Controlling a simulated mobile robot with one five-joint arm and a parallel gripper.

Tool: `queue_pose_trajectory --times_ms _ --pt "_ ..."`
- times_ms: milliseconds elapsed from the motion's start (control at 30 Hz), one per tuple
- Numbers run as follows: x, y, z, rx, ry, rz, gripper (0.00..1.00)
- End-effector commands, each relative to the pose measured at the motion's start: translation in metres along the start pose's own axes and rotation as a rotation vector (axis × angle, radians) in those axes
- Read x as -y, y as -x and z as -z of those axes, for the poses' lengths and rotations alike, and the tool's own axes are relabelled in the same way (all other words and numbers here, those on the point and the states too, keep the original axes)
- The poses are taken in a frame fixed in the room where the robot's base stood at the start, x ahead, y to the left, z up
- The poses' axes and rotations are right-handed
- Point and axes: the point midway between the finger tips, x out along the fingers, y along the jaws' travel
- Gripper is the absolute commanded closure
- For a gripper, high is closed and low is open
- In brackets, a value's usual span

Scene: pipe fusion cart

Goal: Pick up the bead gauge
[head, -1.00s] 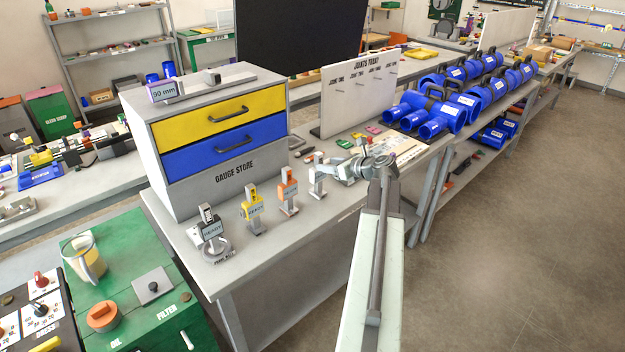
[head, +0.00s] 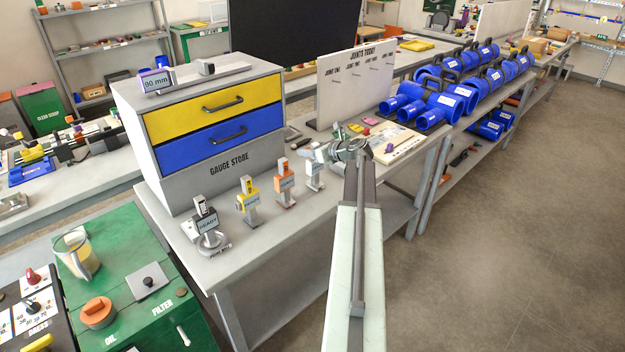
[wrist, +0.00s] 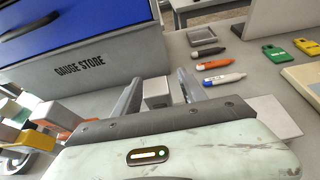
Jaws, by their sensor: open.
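A row of small upright gauges stands on the bench in front of the gauge store: one with a grey round base (head: 207,232), a yellow one (head: 248,203), an orange one (head: 285,188) and a pale grey one (head: 314,174). I cannot tell by any label which is the bead gauge. My gripper (head: 328,152) is open, just right of and beyond the pale grey gauge in the head view. In the wrist view, a grey block (wrist: 157,92) shows between the two spread fingers (wrist: 160,90), apparently untouched. Its lower part is hidden by the gripper body.
The gauge store cabinet (head: 213,125) stands close behind the gauges. Pens (wrist: 218,64) and a tray (wrist: 201,35) lie ahead right. A white board (head: 350,85) stands behind. Blue pipe fittings (head: 440,105) fill the bench to the right.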

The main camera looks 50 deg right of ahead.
Motion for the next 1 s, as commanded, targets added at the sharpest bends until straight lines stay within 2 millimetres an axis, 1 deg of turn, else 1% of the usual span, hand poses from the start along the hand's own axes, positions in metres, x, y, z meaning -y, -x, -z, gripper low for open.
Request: queue_pose_trajectory --times_ms 33,167,200,267,300,367,400,1000 --pt "0.0007 -0.0033 0.0012 0.000 0.000 0.001 0.51" --pt "0.0003 -0.0017 0.0002 0.000 0.000 0.002 0.51" --pt "0.0003 -0.0017 0.0002 0.000 0.000 0.002 0.54" --pt "0.0004 -0.0016 0.0002 0.000 0.000 0.002 0.70" --pt "0.0004 -0.0015 0.0002 0.000 -0.001 0.002 0.81" --pt "0.0004 -0.0015 0.0002 0.000 -0.001 0.002 0.98" --pt "0.0005 -0.0015 0.0003 0.000 -0.001 0.002 1.00" --pt "0.0011 -0.0009 0.0005 0.000 -0.001 0.002 1.00"
